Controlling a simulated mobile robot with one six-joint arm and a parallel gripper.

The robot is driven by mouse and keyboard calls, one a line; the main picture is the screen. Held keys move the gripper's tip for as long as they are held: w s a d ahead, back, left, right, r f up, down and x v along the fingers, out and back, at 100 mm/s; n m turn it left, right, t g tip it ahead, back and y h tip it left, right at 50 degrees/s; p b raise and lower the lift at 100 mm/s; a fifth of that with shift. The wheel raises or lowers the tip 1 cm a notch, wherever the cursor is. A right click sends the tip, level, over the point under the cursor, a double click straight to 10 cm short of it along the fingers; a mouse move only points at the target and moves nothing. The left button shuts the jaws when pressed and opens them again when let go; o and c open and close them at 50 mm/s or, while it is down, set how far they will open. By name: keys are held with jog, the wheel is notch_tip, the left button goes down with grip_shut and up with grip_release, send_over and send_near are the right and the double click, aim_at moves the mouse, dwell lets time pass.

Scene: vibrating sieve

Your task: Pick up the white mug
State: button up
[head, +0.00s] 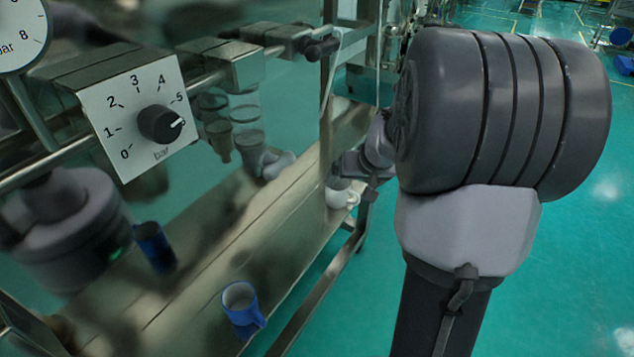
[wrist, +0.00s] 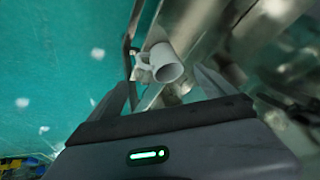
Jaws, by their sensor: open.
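The white mug (head: 338,199) stands on the metal ledge at the far end, partly hidden by my gripper (head: 362,180). In the wrist view the white mug (wrist: 162,58) shows its round open mouth, with its handle on the left. My gripper (wrist: 163,80) is open, with one finger to the left of the mug and one to the right. The mug appears in the gap ahead of the fingertips. I cannot tell whether either finger touches it.
A blue mug (head: 241,304) stands on the near part of the metal ledge (head: 200,285). A panel with a pressure dial (head: 140,118) and pipes is at the left. Frame legs and rails stand near the white mug. Green floor lies open to the right.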

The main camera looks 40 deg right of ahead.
aim_at(341, 188)
jog(key=x, duration=0.4)
jog(key=shift+b, duration=0.3)
jog(key=x, duration=0.3)
jog(key=w+b+x, duration=0.1)
jog(key=x, duration=0.1)
jog(key=shift+w+f, duration=0.1)
jog(key=shift+w, duration=0.05)
jog(key=c, duration=1.6)
